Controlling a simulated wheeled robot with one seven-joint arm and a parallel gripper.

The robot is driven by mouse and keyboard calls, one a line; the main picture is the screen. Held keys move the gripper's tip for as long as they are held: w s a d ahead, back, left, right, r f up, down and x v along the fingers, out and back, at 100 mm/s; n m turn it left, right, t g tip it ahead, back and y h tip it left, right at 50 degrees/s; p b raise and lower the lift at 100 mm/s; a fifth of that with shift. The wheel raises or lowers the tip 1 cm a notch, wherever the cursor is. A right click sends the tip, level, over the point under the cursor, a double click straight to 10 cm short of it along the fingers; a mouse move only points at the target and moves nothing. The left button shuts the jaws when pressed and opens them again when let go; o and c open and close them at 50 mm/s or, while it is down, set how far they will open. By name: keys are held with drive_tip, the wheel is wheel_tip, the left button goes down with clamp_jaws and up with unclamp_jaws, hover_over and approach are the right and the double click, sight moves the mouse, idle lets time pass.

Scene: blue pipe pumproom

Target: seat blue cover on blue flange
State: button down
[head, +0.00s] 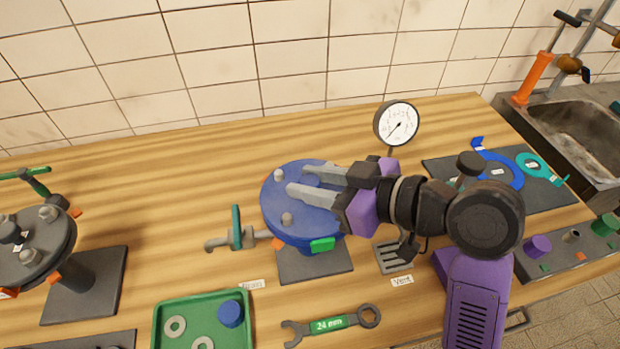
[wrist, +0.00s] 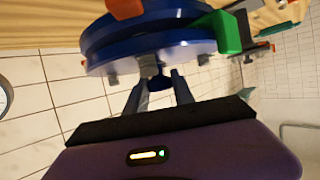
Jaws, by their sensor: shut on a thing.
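The round blue cover (head: 312,224) has grey bolt heads on its face and is level or nearly so above the blue flange (head: 303,245). The flange is mostly hidden under it, over a dark base plate. My gripper (head: 298,179) reaches in from the right, its grey fingers over the cover. In the wrist view, my gripper (wrist: 160,84) is shut on a small dark knob in the middle of the cover (wrist: 165,54). The flange (wrist: 128,24) shows just beyond it, with a dark line between; I cannot tell whether they touch all round.
A green tag (head: 322,245) is at the front rim. A pressure gauge (head: 397,124) stands behind, and a valve with a green handle (head: 236,228) is left. A green tray (head: 190,335) and a wrench (head: 331,325) lie in front. Another flange stand (head: 84,285) is far left.

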drive_tip(key=c, duration=1)
unclamp_jaws()
drive_tip(key=shift+d, duration=0.1)
drive_tip(key=v, duration=0.7)
drive_tip(key=shift+s+d+r+b, duration=0.15)
drive_tip(key=shift+d+b, duration=0.15)
drive_tip(key=shift+b, duration=0.1)
